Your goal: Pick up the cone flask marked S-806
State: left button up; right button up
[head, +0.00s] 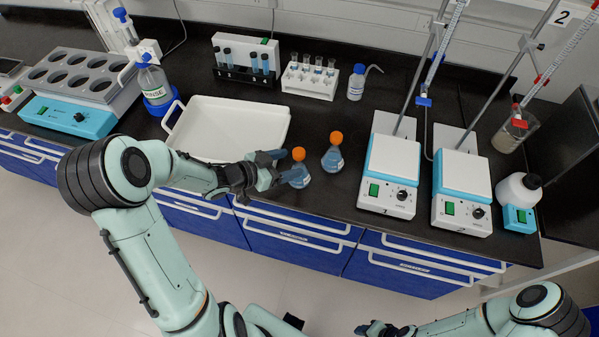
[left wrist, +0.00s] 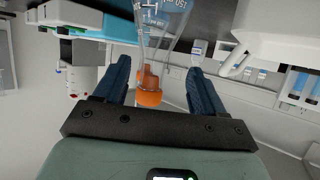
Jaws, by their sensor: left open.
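Two cone flasks with blue liquid and orange caps stand on the black bench in the head view. The left flask (head: 298,177) is right at my left gripper (head: 278,165); the right flask (head: 333,158) stands a little apart. Their label markings are too small to read, so I cannot tell which is S-806. In the left wrist view a flask (left wrist: 165,22) appears upside down, its orange cap (left wrist: 149,92) between the spread fingers of my left gripper (left wrist: 160,78), with gaps on both sides. My right gripper (head: 376,328) is low at the bottom edge, away from the bench.
A white tray (head: 215,110) lies left of the flasks. Two hotplate stirrers (head: 390,165) (head: 462,178) with stands are to the right. Test tube racks (head: 308,82) and a small wash bottle (head: 356,84) are behind. Some bench between flasks and racks is clear.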

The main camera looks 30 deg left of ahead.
aim_at(295, 165)
pick_arm(q)
jog(key=x, duration=0.4)
jog(key=shift+w+d+f, duration=0.1)
jog(key=shift+d+f, duration=0.15)
jog(key=shift+d, duration=0.3)
jog(key=shift+w+d+f, duration=0.2)
jog(key=shift+w, duration=0.25)
jog(key=c, duration=1.2)
jog(key=shift+o, duration=0.2)
jog(key=shift+r, duration=0.1)
